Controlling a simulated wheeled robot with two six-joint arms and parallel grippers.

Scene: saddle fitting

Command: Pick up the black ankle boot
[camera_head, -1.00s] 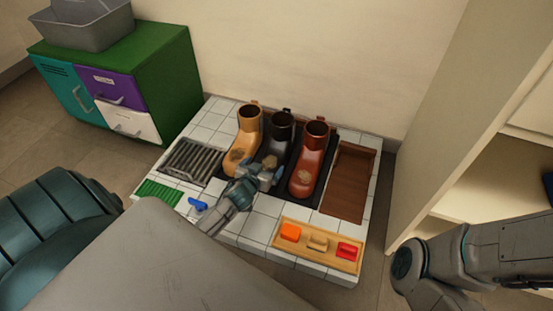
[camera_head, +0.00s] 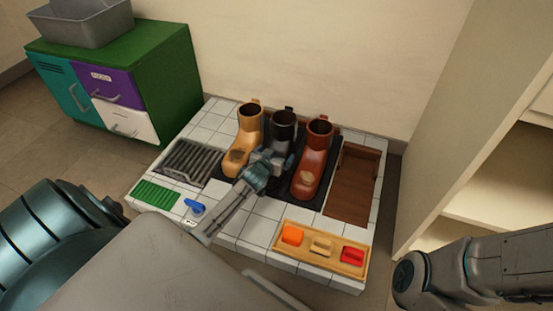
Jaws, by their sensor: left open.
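The black ankle boot (camera_head: 283,124) stands upright on a dark mat, between a tan boot (camera_head: 248,127) and a reddish-brown boot (camera_head: 317,148). Its shaft and rim show; its toe is largely hidden by my left gripper. My left gripper (camera_head: 276,158) is open, over the front of the black boot. I cannot tell whether its fingers touch the boot. My right arm shows at the lower right, but its gripper is not in view.
A wooden tray (camera_head: 331,264) with orange, tan and red pieces lies at the front right. A metal grate (camera_head: 187,158), a green mat (camera_head: 155,195) and a blue item (camera_head: 194,208) are on the left. A brown recessed tray (camera_head: 352,188) is on the right.

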